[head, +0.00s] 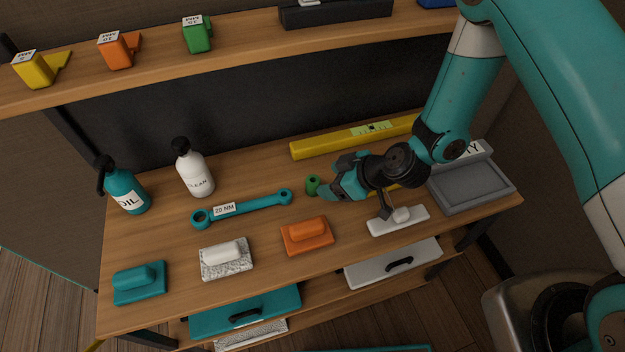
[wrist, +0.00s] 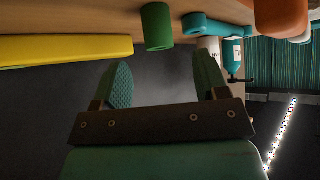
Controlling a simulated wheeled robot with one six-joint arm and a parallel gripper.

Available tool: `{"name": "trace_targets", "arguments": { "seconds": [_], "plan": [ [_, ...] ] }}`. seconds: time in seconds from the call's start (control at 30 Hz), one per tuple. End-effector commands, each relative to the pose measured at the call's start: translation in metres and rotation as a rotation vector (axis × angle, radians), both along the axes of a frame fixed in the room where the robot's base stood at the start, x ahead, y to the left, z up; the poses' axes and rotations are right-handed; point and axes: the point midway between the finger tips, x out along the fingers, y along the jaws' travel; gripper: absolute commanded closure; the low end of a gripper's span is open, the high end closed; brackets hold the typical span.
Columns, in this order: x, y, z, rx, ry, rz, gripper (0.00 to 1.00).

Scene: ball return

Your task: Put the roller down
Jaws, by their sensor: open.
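A small green cylinder, which I take as the roller (head: 312,186), stands on the wooden workbench (head: 270,262), just left of my gripper (head: 333,180) in the head view. My gripper is open and points level to the left. In the wrist view the roller (wrist: 157,27) shows ahead of and between the two spread fingers of my gripper (wrist: 162,72), with bare space between. Nothing is held. The roller appears upright and resting on the bench top.
A yellow level (head: 310,149) lies behind. A teal wrench (head: 240,208) lies to the left, with bottles (head: 195,172) beyond. Several handled blocks, one orange (head: 308,236), line the front. A grey tray (head: 470,190) is at right. Bare wood lies between the wrench and front blocks.

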Motion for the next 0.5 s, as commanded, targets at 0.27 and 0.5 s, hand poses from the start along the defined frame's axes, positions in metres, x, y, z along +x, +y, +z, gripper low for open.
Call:
{"name": "trace_targets", "arguments": {
  "seconds": [0.27, 0.5],
  "plan": [
    [0.009, 0.016, -0.012, 0.000, -0.002, 0.001, 0.33],
    [0.023, 0.039, -0.032, 0.000, 0.000, 0.001, 0.33]
  ]
}}
